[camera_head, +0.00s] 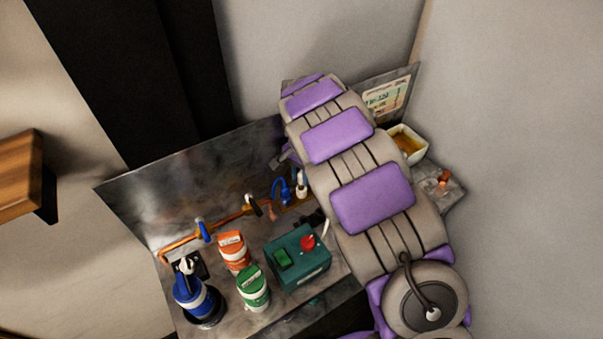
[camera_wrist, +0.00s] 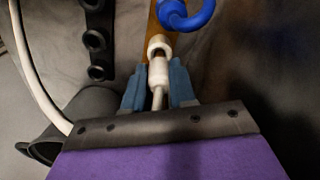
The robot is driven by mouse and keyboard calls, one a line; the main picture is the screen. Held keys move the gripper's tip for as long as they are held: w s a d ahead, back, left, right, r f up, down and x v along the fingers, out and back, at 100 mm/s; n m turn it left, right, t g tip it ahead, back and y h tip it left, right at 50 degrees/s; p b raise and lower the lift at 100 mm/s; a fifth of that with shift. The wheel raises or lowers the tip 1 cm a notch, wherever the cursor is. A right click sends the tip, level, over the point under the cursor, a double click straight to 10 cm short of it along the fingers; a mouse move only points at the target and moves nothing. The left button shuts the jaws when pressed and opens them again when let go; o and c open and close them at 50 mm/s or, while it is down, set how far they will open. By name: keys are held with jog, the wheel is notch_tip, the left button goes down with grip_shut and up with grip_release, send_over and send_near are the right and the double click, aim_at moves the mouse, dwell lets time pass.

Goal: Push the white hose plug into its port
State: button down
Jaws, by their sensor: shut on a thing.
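In the wrist view, the white hose plug (camera_wrist: 158,74) sits between the two blue-grey fingers of my gripper (camera_wrist: 159,84), which is shut on it. A white ring-shaped port (camera_wrist: 160,45) is right in front of the plug's tip, in line with it. I cannot tell whether the tip is inside the ring or just touching it. The white hose (camera_wrist: 38,85) curves down the left side. In the head view, a white fitting (camera_head: 300,184) shows beside the blue hose (camera_head: 281,190); my arm hides most of my gripper there.
The blue hose also arches close beyond the port in the wrist view (camera_wrist: 186,14). Black ring fittings (camera_wrist: 96,41) stand to the left. In the head view, a green switch box (camera_head: 297,258), orange can (camera_head: 233,252), green can (camera_head: 253,287) and blue container (camera_head: 194,294) crowd the metal bench.

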jog(key=shift+f, duration=1.25)
dwell(0.8)
jog(key=shift+c, duration=1.4)
grip_release()
jog(key=shift+r, duration=0.1)
jog(key=shift+r+p, duration=1.7)
jog(key=shift+r, duration=1.85)
